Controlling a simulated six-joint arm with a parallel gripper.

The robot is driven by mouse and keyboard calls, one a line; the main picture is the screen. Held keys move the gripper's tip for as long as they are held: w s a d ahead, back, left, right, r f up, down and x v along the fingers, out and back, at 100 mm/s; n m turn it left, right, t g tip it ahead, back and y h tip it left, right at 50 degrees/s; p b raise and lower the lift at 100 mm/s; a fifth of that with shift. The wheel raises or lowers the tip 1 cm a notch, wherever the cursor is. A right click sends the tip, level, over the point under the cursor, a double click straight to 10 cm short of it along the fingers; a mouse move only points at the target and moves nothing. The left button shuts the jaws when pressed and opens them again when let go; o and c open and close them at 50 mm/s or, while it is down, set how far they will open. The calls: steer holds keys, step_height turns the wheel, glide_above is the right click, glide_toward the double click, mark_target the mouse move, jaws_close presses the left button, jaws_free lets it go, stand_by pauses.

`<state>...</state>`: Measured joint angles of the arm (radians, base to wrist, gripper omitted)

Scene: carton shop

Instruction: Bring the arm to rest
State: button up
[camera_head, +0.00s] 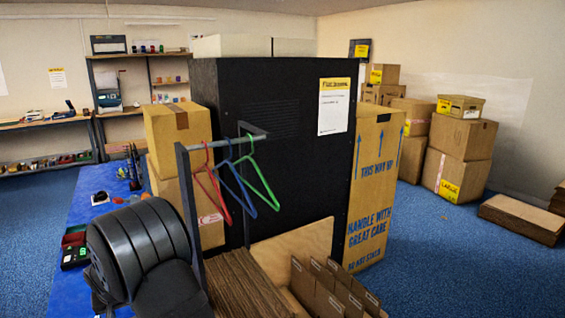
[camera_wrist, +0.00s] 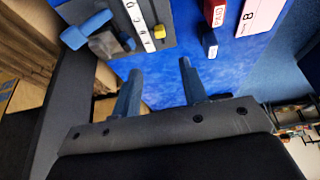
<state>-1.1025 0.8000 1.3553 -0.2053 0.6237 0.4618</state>
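My gripper (camera_wrist: 158,66) shows in the wrist view with its two blue-grey fingers spread apart. It is open, with nothing between the fingers. Blue table surface (camera_wrist: 160,85) lies beyond the fingertips. In the head view my dark, rounded arm links fill the lower left, over the blue table (camera_head: 88,185). I cannot make out the fingertips in that view.
Red, blue and green hangers (camera_head: 262,185) hang from a metal rail (camera_head: 225,143) right of my arm. A black cabinet (camera_head: 290,150) stands behind. In the wrist view, a lettered strip (camera_wrist: 138,18) and a red block (camera_wrist: 214,12) lie on the table.

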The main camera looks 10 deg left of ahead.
steer(key=x, duration=1.4)
steer(key=shift+w+a, duration=0.85)
steer(key=shift+w, duration=0.05)
steer(key=w+d+v, duration=0.2)
steer(key=d+v, duration=0.1)
steer(key=v, duration=1.7)
steer(key=shift+d+g, duration=0.3)
steer(key=shift+o, duration=0.7)
steer(key=shift+s, duration=0.1)
steer(key=o, duration=1.2)
steer(key=s+r, duration=0.2)
steer(key=s, duration=0.1)
steer(key=s+r, duration=0.1)
steer(key=r, duration=0.1)
steer(key=shift+s+a+r, duration=0.1)
steer(key=shift+s+a, duration=0.2)
steer(key=shift+s, duration=0.1)
steer(key=x, duration=0.9)
steer(key=shift+w+a+f, duration=0.15)
steer(key=shift+w+f, duration=0.1)
steer(key=shift+f, duration=0.05)
